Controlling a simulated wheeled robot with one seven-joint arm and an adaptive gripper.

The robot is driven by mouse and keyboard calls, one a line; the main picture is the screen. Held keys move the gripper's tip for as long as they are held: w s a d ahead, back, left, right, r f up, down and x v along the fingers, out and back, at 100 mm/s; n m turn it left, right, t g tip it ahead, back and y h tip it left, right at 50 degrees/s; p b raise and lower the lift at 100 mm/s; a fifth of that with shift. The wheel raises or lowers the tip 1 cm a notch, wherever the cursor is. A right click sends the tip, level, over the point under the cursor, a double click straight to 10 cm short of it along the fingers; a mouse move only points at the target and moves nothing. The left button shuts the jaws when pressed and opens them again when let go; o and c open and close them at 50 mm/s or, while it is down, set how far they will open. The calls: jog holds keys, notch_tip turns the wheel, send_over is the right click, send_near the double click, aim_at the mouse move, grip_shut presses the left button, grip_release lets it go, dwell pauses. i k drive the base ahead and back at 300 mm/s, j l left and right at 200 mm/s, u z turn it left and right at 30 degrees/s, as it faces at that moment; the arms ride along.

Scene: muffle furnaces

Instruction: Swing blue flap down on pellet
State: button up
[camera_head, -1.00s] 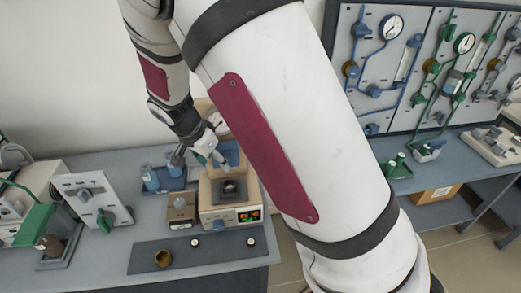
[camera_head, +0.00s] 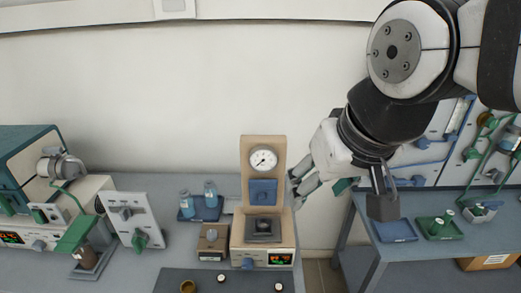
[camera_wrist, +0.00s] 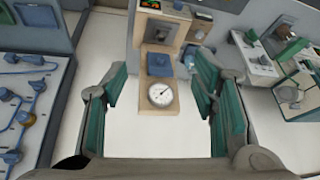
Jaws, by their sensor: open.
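The blue flap (camera_head: 263,192) stands upright against the tan back panel of a small press-like unit, below its round gauge (camera_head: 263,159). A dark square seat (camera_head: 263,229) lies in front of the flap, on top of the unit's base. I cannot make out a pellet on it. My gripper (camera_head: 345,190) is open and empty, in the air right of the unit. In the wrist view the blue flap (camera_wrist: 158,65) shows between the green-padded fingers of my gripper (camera_wrist: 156,62), apart from them, with the dark seat (camera_wrist: 160,31) above it.
A small tan box (camera_head: 212,241) stands close left of the unit, with a tray of blue bottles (camera_head: 202,208) behind it. A dark mat (camera_head: 205,281) with small round items lies in front. A lower bench with a green tray (camera_head: 438,227) is at right.

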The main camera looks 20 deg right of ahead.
aim_at(262, 192)
jog(key=l, duration=1.3)
jog(key=u, duration=0.05)
